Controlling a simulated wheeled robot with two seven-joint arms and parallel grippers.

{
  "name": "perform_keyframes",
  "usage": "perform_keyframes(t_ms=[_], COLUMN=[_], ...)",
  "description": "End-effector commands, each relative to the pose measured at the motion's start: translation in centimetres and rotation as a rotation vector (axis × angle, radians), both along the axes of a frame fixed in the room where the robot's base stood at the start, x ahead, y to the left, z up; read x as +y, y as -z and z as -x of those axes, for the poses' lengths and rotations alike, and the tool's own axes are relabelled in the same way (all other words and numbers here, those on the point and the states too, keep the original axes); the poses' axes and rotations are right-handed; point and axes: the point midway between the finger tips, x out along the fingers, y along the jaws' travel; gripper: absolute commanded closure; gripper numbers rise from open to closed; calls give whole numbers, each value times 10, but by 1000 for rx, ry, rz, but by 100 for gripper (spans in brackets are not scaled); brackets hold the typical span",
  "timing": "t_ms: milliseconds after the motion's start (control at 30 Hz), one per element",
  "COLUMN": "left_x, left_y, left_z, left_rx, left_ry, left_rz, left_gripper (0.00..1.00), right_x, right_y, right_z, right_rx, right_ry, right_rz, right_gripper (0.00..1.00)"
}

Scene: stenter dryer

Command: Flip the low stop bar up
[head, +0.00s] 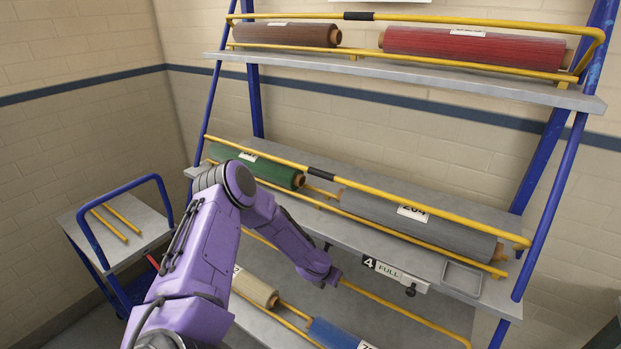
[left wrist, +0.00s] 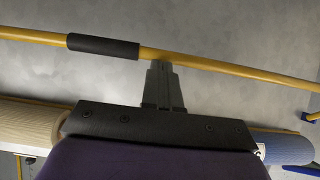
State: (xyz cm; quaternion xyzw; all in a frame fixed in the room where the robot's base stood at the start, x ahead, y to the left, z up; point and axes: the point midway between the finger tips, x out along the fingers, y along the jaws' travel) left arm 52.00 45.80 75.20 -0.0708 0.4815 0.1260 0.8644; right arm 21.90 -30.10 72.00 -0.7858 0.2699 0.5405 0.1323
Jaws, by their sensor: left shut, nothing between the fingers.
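The low stop bar (head: 405,307) is a yellow bar at the lowest shelf, running from behind my left arm down to the right. My arm hides part of it in the head view. In the left wrist view the bar (left wrist: 215,67) crosses the top of the picture, with a black sleeve (left wrist: 102,46) left of my fingers. My left gripper (head: 337,276) is shut and empty, its fingertips (left wrist: 162,66) at the bar just right of the sleeve. I cannot tell whether they touch it. My right gripper is not in view.
The middle shelf (head: 350,248) overhangs close above my gripper, with knobs under its edge and a small tray (head: 462,278). A cream roll (head: 255,288) and a blue roll (head: 333,334) lie on the lowest shelf. A blue-framed cart (head: 150,240) stands at the left.

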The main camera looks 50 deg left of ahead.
Motion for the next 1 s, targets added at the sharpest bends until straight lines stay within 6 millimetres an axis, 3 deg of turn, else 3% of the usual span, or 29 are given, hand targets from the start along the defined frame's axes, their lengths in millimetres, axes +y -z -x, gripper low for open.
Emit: perform_keyframes(t_ms=[767, 867, 1000], left_x=[2, 2, -2], left_y=[3, -1, -22], left_z=[-8, -6, 6], left_rx=[-2, -2, -6], left_ry=[1, 1, -1], left_rz=[0, 0, 3], left_gripper=[100, 100, 100], right_x=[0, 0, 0], right_y=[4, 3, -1], right_z=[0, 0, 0], right_rx=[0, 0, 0], right_ry=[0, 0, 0], right_rz=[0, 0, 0], right_gripper=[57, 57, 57])
